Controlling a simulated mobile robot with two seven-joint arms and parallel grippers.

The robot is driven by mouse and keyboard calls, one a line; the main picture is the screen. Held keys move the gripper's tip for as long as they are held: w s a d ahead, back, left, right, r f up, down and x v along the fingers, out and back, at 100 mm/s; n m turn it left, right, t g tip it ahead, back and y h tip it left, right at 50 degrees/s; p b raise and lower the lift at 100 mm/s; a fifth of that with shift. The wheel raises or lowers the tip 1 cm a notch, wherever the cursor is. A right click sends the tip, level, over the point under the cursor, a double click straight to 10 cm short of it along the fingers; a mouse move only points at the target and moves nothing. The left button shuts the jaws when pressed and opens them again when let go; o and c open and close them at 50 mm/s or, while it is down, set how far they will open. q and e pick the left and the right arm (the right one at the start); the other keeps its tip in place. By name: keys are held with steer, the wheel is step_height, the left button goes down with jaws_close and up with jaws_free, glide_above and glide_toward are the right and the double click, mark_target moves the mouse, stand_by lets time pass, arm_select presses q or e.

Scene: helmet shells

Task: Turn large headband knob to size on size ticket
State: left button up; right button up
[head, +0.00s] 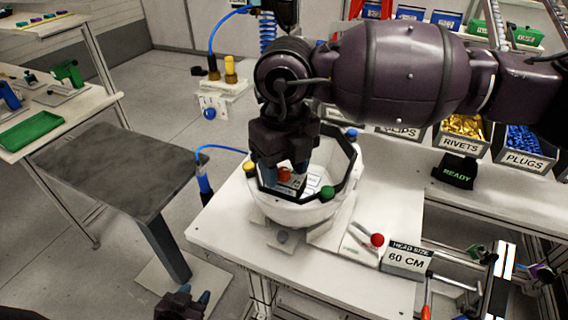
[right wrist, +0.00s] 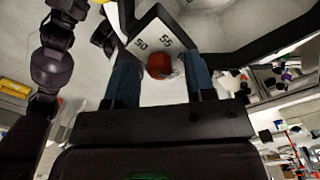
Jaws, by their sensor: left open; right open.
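A white upturned helmet shell (head: 290,213) with a dark rim sits on the white bench. Inside it is a red-orange knob (head: 285,174), which also shows in the right wrist view (right wrist: 160,66). A pale plate (right wrist: 150,40) behind the knob reads 50 and 55; its other marks are hidden. The size ticket (head: 406,259) reads HEAD SIZE 60 CM. My right gripper (head: 284,176) points down into the shell, open, its blue fingers either side of the knob with gaps visible in the wrist view (right wrist: 161,75). My left gripper (head: 194,294) is open and empty at the bottom edge.
Bins of rivets (head: 462,128) and plugs (head: 525,145) stand behind. A grey-topped stand (head: 110,165) is at left.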

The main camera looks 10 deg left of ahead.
jaws_close()
steer(key=n+b, duration=0.2)
steer(key=b, duration=0.1)
steer(key=shift+f, duration=0.2)
steer(key=shift+n+b, duration=0.9)
steer(key=shift+n, duration=0.3)
steer(key=shift+r+n+b, duration=0.2)
steer(key=shift+n+b, duration=0.25)
steer(key=shift+n, duration=0.25)
jaws_free()
